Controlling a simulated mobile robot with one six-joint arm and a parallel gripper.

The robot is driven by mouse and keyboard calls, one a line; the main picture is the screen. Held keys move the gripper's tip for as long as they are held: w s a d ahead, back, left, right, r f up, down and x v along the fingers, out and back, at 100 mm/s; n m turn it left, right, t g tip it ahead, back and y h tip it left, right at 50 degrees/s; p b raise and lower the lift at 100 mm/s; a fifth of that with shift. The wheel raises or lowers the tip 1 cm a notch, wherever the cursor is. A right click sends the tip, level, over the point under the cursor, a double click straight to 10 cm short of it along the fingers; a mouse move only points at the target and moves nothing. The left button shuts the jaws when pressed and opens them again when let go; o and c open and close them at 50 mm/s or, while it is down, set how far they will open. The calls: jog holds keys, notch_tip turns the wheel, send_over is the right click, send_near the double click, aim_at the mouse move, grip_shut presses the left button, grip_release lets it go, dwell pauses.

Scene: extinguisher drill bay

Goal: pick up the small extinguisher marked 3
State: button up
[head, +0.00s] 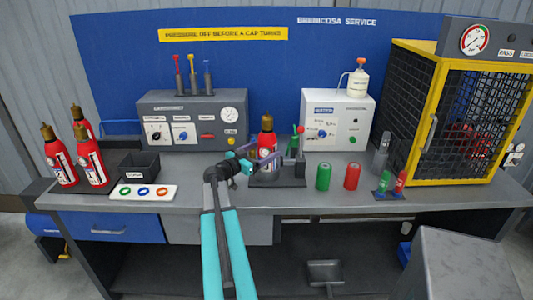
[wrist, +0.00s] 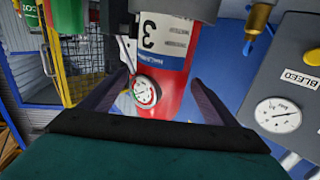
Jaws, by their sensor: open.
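The small extinguisher marked 3 (wrist: 172,62) is a red cylinder with a white label and a round gauge in the wrist view. In the head view the red extinguisher with a brass top (head: 266,139) stands upright on a dark stand at the bench's middle. My gripper (wrist: 158,92) is open, with one dark purple finger on each side of the extinguisher's body. I cannot tell whether either finger touches it. In the head view my gripper (head: 259,160) is at the extinguisher's front, hiding part of its lower body.
Several other red extinguishers (head: 90,162) stand at the bench's left. A dark box (head: 139,166) and a tray with coloured rings (head: 143,192) are near them. Green (head: 323,177) and red (head: 352,176) cylinders stand right of the stand. A yellow-framed cage (head: 411,118) fills the right end.

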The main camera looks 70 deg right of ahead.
jog(key=shift+s+d, duration=0.25)
jog(key=shift+d, duration=0.2)
jog(key=shift+d, duration=0.1)
jog(key=shift+r+p+x, duration=0.2)
jog(key=shift+p+x, duration=0.9)
jog(key=shift+x, duration=0.1)
jog(key=p+x, duration=0.1)
jog(key=x, duration=0.1)
jog(key=shift+d+f, duration=0.15)
jog(key=shift+d, duration=0.2)
grip_shut()
